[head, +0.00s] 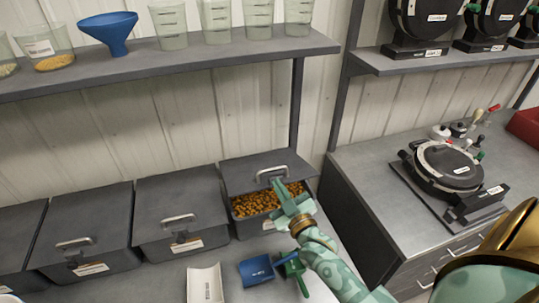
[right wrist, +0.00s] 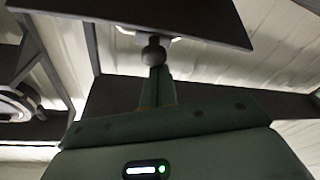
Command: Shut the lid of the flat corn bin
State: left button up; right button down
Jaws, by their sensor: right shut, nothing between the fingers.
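The flat corn bin (head: 247,229) is the rightmost dark grey bin on the counter, with orange-yellow corn (head: 256,201) showing inside. Its lid (head: 245,172) is tilted up, with a gap above the corn; a metal handle (head: 271,173) is near its front edge. My right gripper (head: 279,187) is shut and empty, its tips at the lid's front edge just below the handle. In the right wrist view the shut fingers (right wrist: 155,62) reach up to a dark panel, apparently the lid (right wrist: 180,22); whether they touch it I cannot tell. My left gripper is not in view.
Closed bins (head: 180,205) stand left of the corn bin. A white scoop (head: 205,284), a blue scoop (head: 257,270) and a green item (head: 293,268) lie in front. A shelf (head: 170,62) with cups and a blue funnel (head: 108,30) hangs above. A seed meter (head: 447,168) stands right.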

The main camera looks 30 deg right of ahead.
pick_arm(q)
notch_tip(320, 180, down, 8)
jog(key=b, duration=0.5)
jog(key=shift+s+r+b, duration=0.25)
jog(key=shift+b, duration=0.05)
pick_arm(e)
notch_tip(320, 180, down, 7)
jog(key=s+t, duration=0.1)
jog(key=s, duration=0.1)
jog(key=shift+a+f, duration=0.2)
jog(key=shift+a, duration=0.1)
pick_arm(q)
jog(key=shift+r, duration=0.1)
pick_arm(e)
jog(key=shift+s+r, duration=0.1)
